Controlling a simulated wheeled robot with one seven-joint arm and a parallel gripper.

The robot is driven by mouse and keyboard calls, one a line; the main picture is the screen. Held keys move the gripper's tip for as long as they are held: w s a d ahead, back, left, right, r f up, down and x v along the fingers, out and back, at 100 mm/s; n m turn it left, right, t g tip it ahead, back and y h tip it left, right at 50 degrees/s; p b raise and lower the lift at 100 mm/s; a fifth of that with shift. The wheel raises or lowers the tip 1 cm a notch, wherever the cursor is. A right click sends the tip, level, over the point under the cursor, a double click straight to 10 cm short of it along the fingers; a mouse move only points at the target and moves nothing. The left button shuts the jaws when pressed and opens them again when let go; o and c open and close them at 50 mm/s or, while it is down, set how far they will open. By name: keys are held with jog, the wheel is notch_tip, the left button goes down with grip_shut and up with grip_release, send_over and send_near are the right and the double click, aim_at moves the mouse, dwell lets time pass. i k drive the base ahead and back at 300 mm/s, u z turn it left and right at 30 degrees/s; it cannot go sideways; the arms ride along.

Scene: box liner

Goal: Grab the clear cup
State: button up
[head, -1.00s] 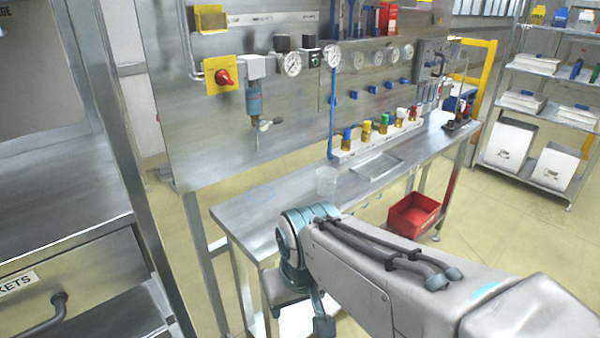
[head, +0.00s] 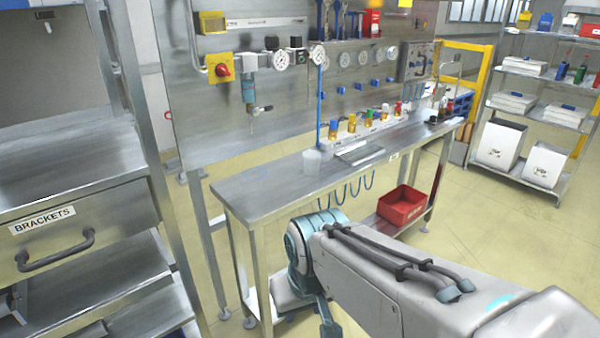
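The clear cup (head: 312,162) stands upright on the steel bench (head: 262,190), near the middle of its top and close to the row of small capped bottles. It looks pale and translucent. My arm reaches in from the lower right, and its bent joint is in front of the bench's near edge, below the cup and apart from it. My gripper's fingers are not visible; the end of the arm is hidden or out of view below.
Small bottles with coloured caps (head: 352,124) stand in a rack behind the cup, with a shallow tray (head: 360,153) beside it. A gauge panel (head: 225,95) rises behind. A red bin (head: 402,206) sits on the lower shelf. A drawer cabinet (head: 80,235) stands at left. The bench's left end is clear.

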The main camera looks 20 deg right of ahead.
aim_at(312, 163)
jog(key=u, duration=0.05)
jog(key=k, duration=0.55)
jog(key=z, duration=1.15)
jog(key=i, duration=1.5)
jog(key=u, duration=0.6)
jog(key=i, duration=0.5)
jog(key=u, duration=0.5)
